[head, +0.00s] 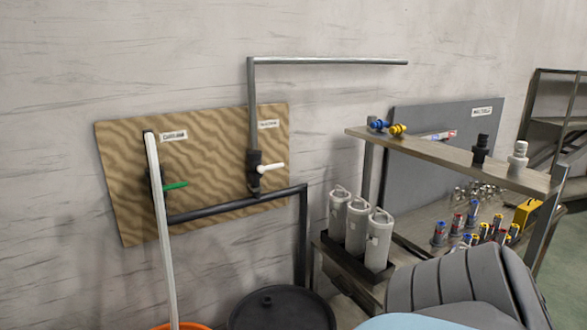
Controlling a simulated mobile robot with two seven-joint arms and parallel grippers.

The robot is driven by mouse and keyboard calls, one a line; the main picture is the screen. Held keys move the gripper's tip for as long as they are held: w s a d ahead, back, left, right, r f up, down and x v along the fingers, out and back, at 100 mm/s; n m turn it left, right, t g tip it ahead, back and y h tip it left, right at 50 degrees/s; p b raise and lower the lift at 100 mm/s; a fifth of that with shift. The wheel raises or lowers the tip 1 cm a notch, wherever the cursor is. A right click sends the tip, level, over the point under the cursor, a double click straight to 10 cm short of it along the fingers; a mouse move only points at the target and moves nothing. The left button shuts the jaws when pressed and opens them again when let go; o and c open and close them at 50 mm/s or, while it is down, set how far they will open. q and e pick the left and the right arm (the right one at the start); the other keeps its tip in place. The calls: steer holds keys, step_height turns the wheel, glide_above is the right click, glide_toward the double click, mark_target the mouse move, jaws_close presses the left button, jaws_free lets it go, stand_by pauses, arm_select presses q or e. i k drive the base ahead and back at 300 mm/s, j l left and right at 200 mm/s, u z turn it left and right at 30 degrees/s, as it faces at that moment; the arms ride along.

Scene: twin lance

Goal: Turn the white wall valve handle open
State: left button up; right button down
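The white valve handle (271,168) sticks out to the right from a dark valve body (254,174) on a vertical grey pipe. The valve is in front of a wooden wall board (220,140). The handle lies roughly level, across the upright pipe. A second valve with a green handle (175,186) is at the left of the board, partly hidden by a pale hose or pipe. Neither of my grippers is in view.
Several grey canisters (357,226) stand in a dark rack. A black drum lid (281,308) and an orange rim (182,326) are at the bottom. A grey ribbed object (455,287) fills the lower right.

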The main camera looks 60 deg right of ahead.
mark_target(262, 169)
steer(key=z, duration=1.65)
